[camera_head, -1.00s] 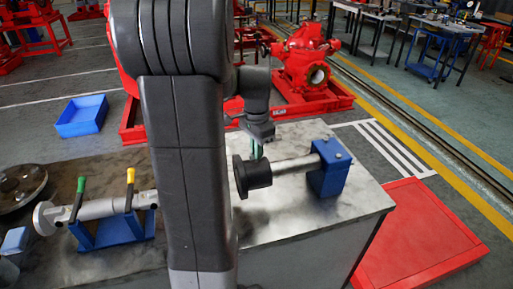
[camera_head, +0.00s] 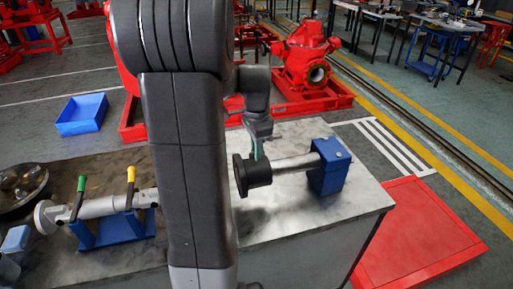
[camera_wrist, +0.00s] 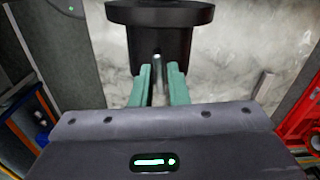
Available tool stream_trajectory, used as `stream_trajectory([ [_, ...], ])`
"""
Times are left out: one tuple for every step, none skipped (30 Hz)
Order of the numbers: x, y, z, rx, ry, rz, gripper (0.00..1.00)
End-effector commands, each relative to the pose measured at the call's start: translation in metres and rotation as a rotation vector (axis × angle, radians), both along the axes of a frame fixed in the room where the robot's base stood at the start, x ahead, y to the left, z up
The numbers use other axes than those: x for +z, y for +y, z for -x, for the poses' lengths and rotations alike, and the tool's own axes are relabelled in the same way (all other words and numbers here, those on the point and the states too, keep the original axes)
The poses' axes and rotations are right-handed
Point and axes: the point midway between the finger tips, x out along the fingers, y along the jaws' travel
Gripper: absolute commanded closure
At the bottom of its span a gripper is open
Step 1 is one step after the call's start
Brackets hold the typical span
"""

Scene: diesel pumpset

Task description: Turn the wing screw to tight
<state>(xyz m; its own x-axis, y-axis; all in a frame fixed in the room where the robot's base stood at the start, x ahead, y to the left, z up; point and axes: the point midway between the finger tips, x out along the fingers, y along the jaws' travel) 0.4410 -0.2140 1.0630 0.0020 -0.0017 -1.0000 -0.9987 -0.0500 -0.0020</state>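The black flanged sleeve (camera_head: 258,174) sits on a steel shaft (camera_head: 296,163), which is held level by a blue block (camera_head: 330,168) on the bench. In the wrist view the black sleeve (camera_wrist: 160,38) fills the top middle. A thin silvery pin (camera_wrist: 157,72), apparently the wing screw, stands out from it between the green fingers. Its wings cannot be made out. My gripper (camera_wrist: 159,70) is at the sleeve, its fingertips on either side of the pin with a visible gap. In the head view my gripper (camera_head: 257,150) is partly hidden behind the sleeve.
A second shaft (camera_head: 105,207) with yellow and green handles rests on a blue stand (camera_head: 112,234) at left. A blue bin (camera_head: 82,114) and a red pump (camera_head: 306,65) stand behind the bench. A red platform (camera_head: 418,235) is at right. The metal bench top (camera_head: 290,218) is clear before the sleeve.

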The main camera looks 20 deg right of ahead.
Motion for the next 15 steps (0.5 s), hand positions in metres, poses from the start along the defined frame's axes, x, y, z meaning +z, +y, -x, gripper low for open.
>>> stream_trajectory([
  [0.000,0.000,0.000,0.000,0.000,0.000,0.75],
  [0.000,0.000,0.000,0.000,0.000,0.000,0.69],
  [0.000,0.000,0.000,0.000,0.000,0.000,0.69],
  [0.000,0.000,0.000,0.000,0.000,-0.001,0.69],
  [0.000,0.000,0.000,0.000,0.001,-0.001,0.69],
  [0.000,0.000,0.000,0.000,0.001,-0.001,0.69],
  [0.000,0.000,0.000,0.000,0.001,-0.001,0.69],
  [0.000,0.000,0.000,0.000,0.001,-0.001,0.69],
  [0.000,0.000,0.000,0.000,0.001,-0.001,0.69],
  [0.000,0.000,0.000,0.000,0.001,-0.001,0.69],
  [0.001,0.000,0.000,0.000,0.001,-0.001,0.69],
  [0.002,0.000,0.000,0.000,0.000,-0.001,0.69],
  [0.004,0.000,0.000,0.000,-0.001,0.000,0.69],
  [0.007,0.000,0.000,0.000,-0.002,0.000,0.69],
  [0.012,0.000,0.000,0.000,-0.002,0.000,0.69],
])
